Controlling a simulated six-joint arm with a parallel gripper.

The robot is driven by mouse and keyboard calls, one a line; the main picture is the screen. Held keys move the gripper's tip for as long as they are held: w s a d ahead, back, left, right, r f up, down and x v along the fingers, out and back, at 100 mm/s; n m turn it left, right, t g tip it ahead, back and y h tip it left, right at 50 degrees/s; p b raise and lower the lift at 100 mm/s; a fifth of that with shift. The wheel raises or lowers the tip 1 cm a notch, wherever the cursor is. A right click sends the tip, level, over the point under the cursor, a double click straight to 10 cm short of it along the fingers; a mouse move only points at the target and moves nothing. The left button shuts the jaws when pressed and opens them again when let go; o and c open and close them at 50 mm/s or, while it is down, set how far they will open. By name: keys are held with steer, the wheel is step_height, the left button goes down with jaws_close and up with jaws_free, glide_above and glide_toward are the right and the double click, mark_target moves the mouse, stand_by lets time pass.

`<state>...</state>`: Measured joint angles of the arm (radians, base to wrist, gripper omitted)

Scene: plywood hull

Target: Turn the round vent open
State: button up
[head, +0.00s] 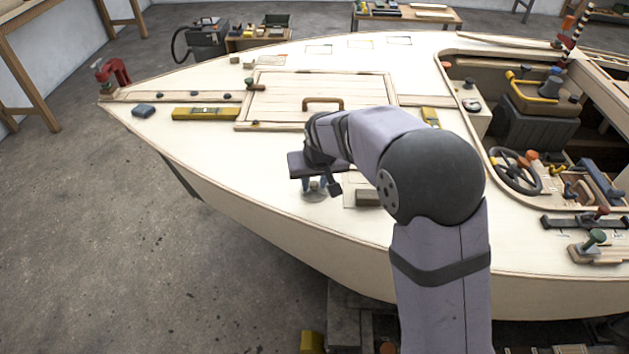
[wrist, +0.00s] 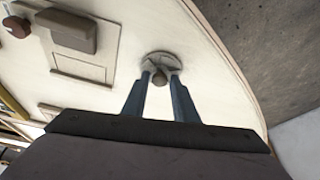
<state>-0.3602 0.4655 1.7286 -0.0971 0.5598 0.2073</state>
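The round vent (wrist: 159,58) is a pale grey disc with a small rounded knob (wrist: 159,81) at its centre. It sits on the cream deck, and in the head view the vent (head: 316,196) is partly hidden by my gripper (head: 316,184). My gripper also shows in the wrist view (wrist: 161,74), its two blue fingers pointing down at the vent, one on each side of the knob. The gaps between fingers and knob are too small to judge, so I cannot tell whether they grip it or stand just apart.
A hatch (head: 318,92) with a brown handle (head: 323,103) lies behind the vent. A brown block (head: 368,197) on a pale plate (wrist: 84,69) is beside it. A yellow level (head: 206,114) lies farther left. The hull edge is close in front; the deck left of the vent is clear.

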jaws_close()
steer(key=shift+r+n+p, duration=0.1)
steer(key=shift+n+p, duration=0.3)
steer(key=shift+n+y, duration=0.3)
steer(key=shift+w+d+n, duration=0.1)
steer(key=shift+n, duration=0.5)
steer(key=n, duration=0.1)
steer(key=n+y+b, duration=0.1)
steer(key=shift+d+f+n+g, duration=0.1)
steer(key=shift+f+n+g, duration=0.1)
steer(key=shift+n+g, duration=0.15)
steer(key=shift+w+r+n+g+y+b, duration=0.1)
steer(key=shift+n+g+y+b, duration=0.25)
steer(key=shift+n+b, duration=0.4)
steer(key=shift+n, duration=0.3)
